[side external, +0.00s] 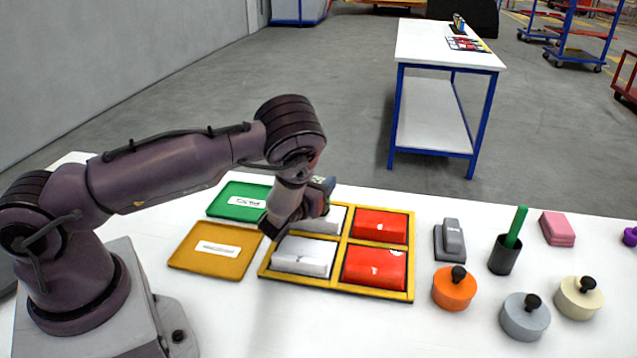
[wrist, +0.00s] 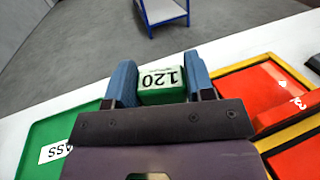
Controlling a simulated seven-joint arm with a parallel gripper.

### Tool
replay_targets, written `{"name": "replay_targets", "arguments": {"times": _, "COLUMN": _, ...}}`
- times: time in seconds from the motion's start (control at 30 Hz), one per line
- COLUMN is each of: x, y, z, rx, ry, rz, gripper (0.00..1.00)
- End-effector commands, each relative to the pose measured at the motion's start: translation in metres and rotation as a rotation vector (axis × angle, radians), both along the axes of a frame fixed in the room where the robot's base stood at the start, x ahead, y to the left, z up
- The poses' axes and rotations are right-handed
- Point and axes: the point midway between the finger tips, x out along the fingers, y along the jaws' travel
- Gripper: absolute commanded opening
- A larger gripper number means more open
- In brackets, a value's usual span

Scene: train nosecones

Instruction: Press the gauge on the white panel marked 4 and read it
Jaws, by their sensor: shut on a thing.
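My gripper (side external: 318,196) is shut on a small green gauge with a white face (wrist: 162,84), held between its blue fingers. The face shows upside down in the wrist view and looks like 120. The gripper is over the back left white panel (side external: 334,217), one of two white panels in a yellow frame; whether the gauge touches it is hidden. The other white panel (side external: 303,257) lies in front. I cannot read a 4 on either white panel.
Red panels (side external: 380,226) (side external: 375,266) fill the frame's right half. A green tray (side external: 222,207) labelled PASS and an amber tray (side external: 190,262) lie left. A grey block (side external: 449,240), a dark cup (side external: 503,256) and several knobbed discs (side external: 454,290) stand right.

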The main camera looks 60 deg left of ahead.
Motion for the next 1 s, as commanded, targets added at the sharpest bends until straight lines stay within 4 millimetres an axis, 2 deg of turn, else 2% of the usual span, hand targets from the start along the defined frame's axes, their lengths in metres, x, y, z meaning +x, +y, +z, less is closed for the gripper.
{"name": "replay_targets", "arguments": {"times": 0.1, "x": 0.001, "y": 0.0, "z": 0.013, "rx": 0.002, "ry": -0.007, "rz": 0.001, "gripper": 0.21}}
{"name": "replay_targets", "arguments": {"times": 0.63, "x": 0.001, "y": 0.0, "z": 0.056, "rx": 0.002, "ry": -0.01, "rz": 0.0, "gripper": 0.21}}
{"name": "replay_targets", "arguments": {"times": 1.0, "x": 0.001, "y": 0.001, "z": 0.065, "rx": 0.003, "ry": -0.008, "rz": 0.001, "gripper": 0.21}}
